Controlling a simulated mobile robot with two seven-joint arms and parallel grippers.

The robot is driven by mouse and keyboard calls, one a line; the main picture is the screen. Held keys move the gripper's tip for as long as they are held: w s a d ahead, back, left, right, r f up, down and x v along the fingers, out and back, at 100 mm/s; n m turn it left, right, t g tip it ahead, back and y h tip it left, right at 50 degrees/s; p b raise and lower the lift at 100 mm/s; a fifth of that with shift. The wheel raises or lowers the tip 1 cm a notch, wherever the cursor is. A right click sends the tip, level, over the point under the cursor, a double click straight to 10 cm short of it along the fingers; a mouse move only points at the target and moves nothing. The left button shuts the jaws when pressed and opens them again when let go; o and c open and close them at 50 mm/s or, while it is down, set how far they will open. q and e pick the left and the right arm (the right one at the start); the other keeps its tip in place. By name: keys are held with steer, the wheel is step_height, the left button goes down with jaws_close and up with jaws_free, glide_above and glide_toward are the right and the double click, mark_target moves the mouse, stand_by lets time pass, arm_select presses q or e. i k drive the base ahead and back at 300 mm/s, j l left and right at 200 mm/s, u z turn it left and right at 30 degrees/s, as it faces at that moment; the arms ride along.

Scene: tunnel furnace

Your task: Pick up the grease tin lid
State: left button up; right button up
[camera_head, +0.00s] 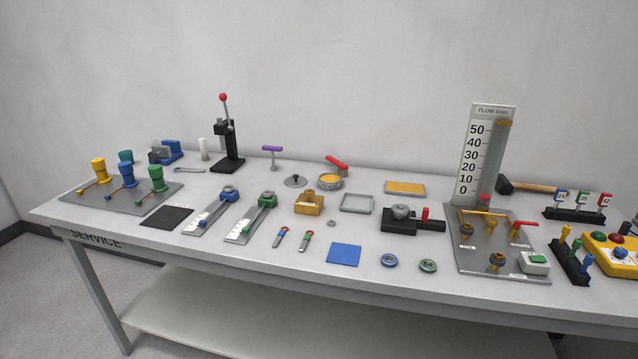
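A small round grey lid with a dark knob on top (295,181), which looks like the grease tin lid, lies flat on the table left of centre toward the back. Just right of it and apart from it stands an open round tin (330,184) with yellow-orange content. A red-handled tool (337,162) sits right behind the tin or leans on it; I cannot tell which. Neither of my grippers is in view.
The grey service table (140,233) is crowded. A purple-handled T-tool (272,158) and a black lever press (227,150) stand behind the lid to the left. A yellow block (309,204) and a grey square frame (357,203) lie in front. A little bare tabletop surrounds the lid.

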mark_target(295, 181)
steer(key=i+j+z, duration=0.15)
steer(key=j, duration=0.15)
steer(key=i+j+z, duration=0.25)
steer(key=j, duration=0.35)
steer(key=i+j+z, duration=0.3)
steer(key=j, duration=0.35)
